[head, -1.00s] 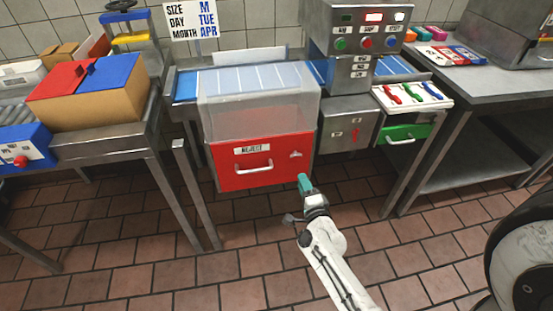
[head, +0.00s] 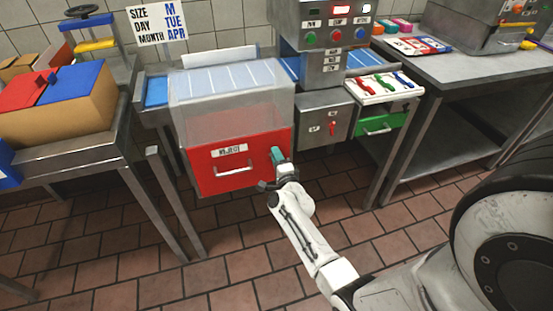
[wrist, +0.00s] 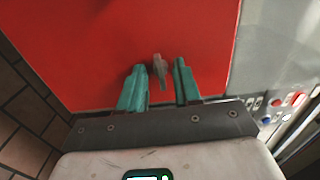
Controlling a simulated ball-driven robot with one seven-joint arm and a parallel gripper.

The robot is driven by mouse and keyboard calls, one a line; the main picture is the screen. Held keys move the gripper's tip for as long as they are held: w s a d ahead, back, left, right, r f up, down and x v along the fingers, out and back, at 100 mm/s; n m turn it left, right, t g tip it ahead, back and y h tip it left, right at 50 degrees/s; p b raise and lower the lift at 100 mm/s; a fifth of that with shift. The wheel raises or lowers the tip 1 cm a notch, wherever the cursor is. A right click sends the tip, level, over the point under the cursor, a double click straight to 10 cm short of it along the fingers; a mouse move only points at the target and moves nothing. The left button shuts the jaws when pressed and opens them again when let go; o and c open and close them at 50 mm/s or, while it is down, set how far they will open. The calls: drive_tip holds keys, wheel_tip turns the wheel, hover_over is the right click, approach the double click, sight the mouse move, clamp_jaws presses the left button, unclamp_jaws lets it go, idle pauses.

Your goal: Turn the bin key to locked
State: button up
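The red reject bin (head: 238,166) sits under a clear cover, with a white handle and a REJECT label on its front. Its small grey key (wrist: 158,66) shows in the wrist view against the red face; in the head view my gripper hides it. My gripper (head: 277,154) is at the right part of the bin front. In the wrist view its two teal fingers stand apart, one on each side of the key, with visible gaps. Whether the fingertips reach fully around the key in depth I cannot tell.
A grey box with a red switch (head: 332,128) and an open green drawer (head: 388,122) stand right of the bin. A steel table (head: 470,75) is at the far right, another table with a cardboard box (head: 62,118) at the left. Tiled floor in front is clear.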

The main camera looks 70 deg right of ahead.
clamp_jaws()
idle(0.3)
drive_tip(key=shift+n, duration=0.4)
drive_tip(key=shift+f+n+p, duration=0.1)
drive_tip(key=shift+n+p, duration=1.65)
drive_tip(key=shift+n, duration=6.95)
